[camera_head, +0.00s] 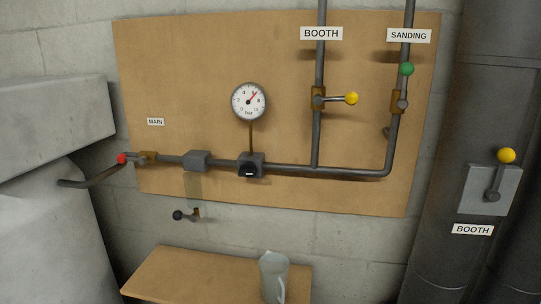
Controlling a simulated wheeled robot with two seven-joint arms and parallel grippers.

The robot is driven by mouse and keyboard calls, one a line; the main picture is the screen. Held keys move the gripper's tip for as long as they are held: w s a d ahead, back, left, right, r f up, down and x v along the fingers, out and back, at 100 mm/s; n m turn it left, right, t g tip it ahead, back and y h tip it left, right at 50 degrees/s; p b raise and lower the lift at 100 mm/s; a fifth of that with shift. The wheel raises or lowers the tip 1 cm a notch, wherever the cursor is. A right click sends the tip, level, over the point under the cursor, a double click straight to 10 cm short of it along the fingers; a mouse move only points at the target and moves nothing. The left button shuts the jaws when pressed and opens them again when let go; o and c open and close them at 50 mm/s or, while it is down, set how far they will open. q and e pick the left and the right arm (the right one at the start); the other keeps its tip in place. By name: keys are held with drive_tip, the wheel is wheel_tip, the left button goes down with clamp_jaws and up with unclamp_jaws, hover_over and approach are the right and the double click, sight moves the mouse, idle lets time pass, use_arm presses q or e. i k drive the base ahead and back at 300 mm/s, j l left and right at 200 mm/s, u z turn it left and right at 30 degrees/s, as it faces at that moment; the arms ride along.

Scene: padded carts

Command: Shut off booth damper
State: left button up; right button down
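The booth damper is a grey plate (476,184) on the dark round duct (425,190) at the right of the head view. Its lever (496,180) points up from a pivot, roughly along the duct, and ends in a yellow knob (506,155). A white BOOTH label (473,230) is below the plate. A second BOOTH label (321,33) marks a pipe on the board; its valve handle (336,99) lies across the pipe and ends in a yellow knob (351,98). Neither of my grippers is in view.
A wooden board (200,80) carries pipes, a gauge (249,101), a green-knobbed SANDING valve (406,69) and a red-knobbed MAIN valve (122,159). A jug (273,276) stands on a wooden shelf (185,275). A large grey body (50,115) fills the left. The space before the damper looks clear.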

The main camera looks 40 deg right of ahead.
sight(505, 154)
drive_tip(key=z, duration=2.55)
